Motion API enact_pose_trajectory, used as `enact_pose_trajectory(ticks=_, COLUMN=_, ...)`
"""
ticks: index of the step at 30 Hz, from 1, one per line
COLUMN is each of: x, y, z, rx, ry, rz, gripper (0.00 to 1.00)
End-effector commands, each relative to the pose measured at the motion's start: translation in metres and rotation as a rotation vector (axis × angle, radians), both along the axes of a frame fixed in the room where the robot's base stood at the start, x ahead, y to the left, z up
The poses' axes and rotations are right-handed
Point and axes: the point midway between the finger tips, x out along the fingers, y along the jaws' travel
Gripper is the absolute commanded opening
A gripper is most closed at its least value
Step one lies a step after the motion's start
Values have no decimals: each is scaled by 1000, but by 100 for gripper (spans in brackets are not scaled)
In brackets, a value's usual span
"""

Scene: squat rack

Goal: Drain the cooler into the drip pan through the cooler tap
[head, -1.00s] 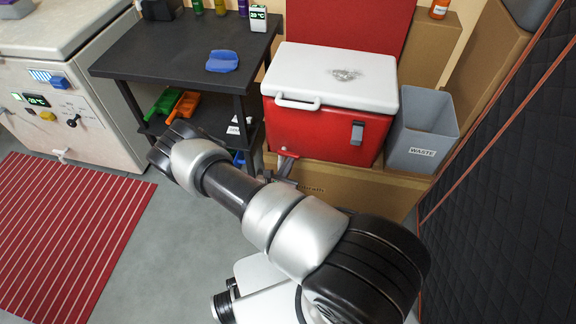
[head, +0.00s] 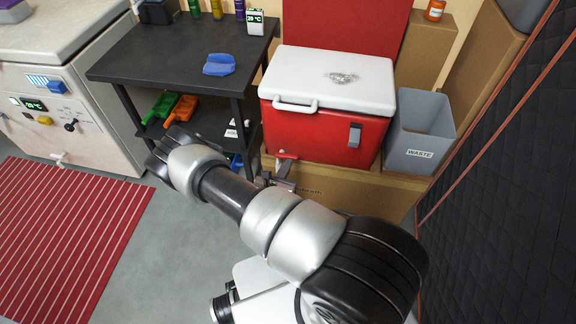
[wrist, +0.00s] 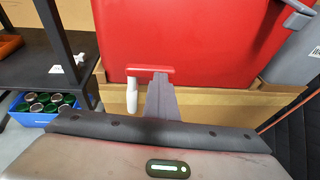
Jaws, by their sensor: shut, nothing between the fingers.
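The red cooler (head: 325,132) with a white lid stands on a cardboard box. In the wrist view the cooler's red front (wrist: 200,35) fills the upper middle. The cooler tap has a white spout (wrist: 131,95) hanging down and a red lever (wrist: 145,69) lying sideways to the right above it. My gripper (wrist: 160,78) is shut and empty, its tips just under the right part of the lever; I cannot tell whether they touch. In the head view my gripper (head: 285,166) is at the cooler's lower front left, partly behind my arm. I cannot make out the drip pan.
The cardboard box (wrist: 220,103) is below the cooler. A grey waste bin (head: 420,130) stands to its right. A black shelf table (head: 185,55) is to the left, with a blue crate of green cans (wrist: 45,105) low down. A quilted dark wall (head: 510,170) bounds the right.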

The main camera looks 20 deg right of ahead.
Motion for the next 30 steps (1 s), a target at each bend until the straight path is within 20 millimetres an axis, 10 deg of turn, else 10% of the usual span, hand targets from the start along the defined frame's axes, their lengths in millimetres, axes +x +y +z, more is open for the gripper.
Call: enact_pose_trajectory(ticks=30, x=-123, y=107, z=52, rx=1, ry=-2, rz=-2, gripper=0)
